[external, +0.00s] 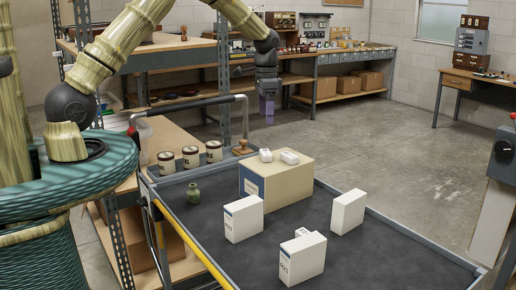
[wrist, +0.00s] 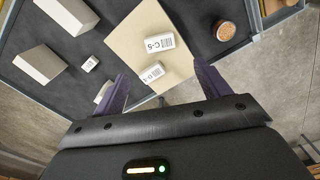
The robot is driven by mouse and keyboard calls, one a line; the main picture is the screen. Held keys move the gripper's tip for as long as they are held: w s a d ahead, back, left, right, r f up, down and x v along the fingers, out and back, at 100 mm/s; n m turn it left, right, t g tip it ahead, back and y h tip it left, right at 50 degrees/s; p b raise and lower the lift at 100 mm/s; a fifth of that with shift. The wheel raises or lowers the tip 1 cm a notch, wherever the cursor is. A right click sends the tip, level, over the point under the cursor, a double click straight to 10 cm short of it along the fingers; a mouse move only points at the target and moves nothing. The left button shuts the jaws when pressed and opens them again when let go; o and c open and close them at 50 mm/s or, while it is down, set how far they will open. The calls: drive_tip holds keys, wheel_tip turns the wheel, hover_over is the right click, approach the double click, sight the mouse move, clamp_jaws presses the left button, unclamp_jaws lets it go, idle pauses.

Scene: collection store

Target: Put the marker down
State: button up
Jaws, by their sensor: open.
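Two small white block markers lie on top of the tan box (external: 285,183). In the wrist view one reads C-5 (wrist: 153,44) and the other appears to read D-4 (wrist: 151,75); they also show as the left block (external: 265,155) and right block (external: 289,157) in the external view. I cannot tell which of these matches which. My gripper (external: 267,118) is open and empty, raised above and behind the box, apart from the markers. In the wrist view its two purple fingers (wrist: 160,72) stand wide apart, with nothing held between them.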

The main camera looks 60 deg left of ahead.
drive_tip(key=s+d+r+n+t, duration=0.1)
drive_tip(key=s+r+n, duration=0.1)
drive_tip(key=s, duration=1.1)
drive_tip(key=s+d+r+n+t, duration=0.1)
drive_tip(key=s+d+r+n, duration=0.1)
drive_tip(key=s, duration=1.1)
drive_tip(key=shift+r+n+t, duration=0.3)
drive_tip(key=shift+r, duration=0.5)
